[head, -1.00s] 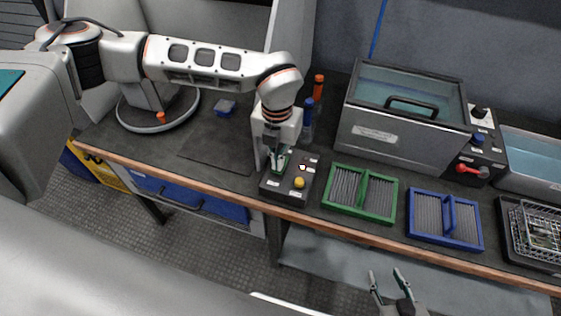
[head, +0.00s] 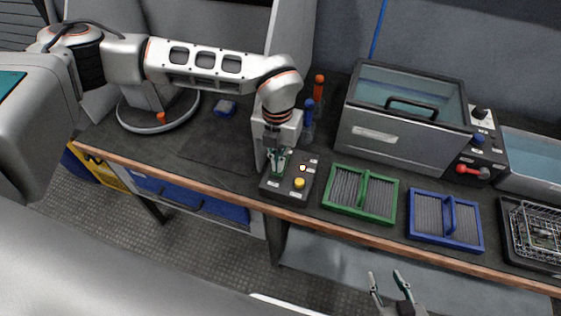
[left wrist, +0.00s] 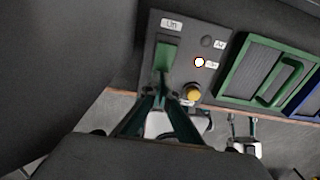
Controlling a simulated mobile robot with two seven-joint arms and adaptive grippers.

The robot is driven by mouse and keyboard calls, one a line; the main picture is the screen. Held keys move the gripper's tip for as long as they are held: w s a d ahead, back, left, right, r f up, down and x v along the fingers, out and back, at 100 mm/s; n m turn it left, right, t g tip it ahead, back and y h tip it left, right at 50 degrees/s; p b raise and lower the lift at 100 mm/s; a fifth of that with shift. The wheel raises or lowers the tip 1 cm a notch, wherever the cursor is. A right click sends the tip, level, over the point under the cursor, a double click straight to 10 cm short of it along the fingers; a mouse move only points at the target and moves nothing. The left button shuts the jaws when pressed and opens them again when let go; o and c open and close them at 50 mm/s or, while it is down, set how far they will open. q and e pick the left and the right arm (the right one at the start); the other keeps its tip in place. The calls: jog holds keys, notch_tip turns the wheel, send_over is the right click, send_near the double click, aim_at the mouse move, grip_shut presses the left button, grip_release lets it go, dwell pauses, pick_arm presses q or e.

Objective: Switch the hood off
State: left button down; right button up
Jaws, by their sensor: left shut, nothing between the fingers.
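A dark control box (head: 293,190) stands near the front edge of the bench in the head view. It carries a yellow knob (head: 299,183) and a small whitish lamp (head: 302,168). In the left wrist view the box face shows a green switch (left wrist: 166,56), the lit lamp (left wrist: 199,62) and the yellow knob (left wrist: 192,92). My left gripper (head: 278,160) is shut and empty, its fingertips (left wrist: 161,92) close to the green switch. I cannot tell whether they touch it. My right gripper (head: 389,280) is open and empty in front of the bench.
A green-framed rack (head: 335,207) and a blue-framed rack (head: 467,244) stand to the right of the box. A lidded tank (head: 374,140) is behind them. Blue and orange-topped bottles (head: 308,118) stand just behind the box. The bench left of the box is mostly clear.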

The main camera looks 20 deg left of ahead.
pick_arm(q)
jog(key=shift+r+p, duration=1.15)
jog(key=shift+r, duration=0.9)
jog(key=shift+r+p, duration=0.75)
jog(key=shift+r, duration=0.45)
pick_arm(e)
jog(key=r, duration=0.2)
jog(key=w+r, duration=0.1)
jog(key=r, duration=0.2)
jog(key=shift+w+r, duration=0.1)
pick_arm(q)
jog(key=shift+s+d, duration=0.1)
pick_arm(e)
jog(key=shift+d, duration=0.1)
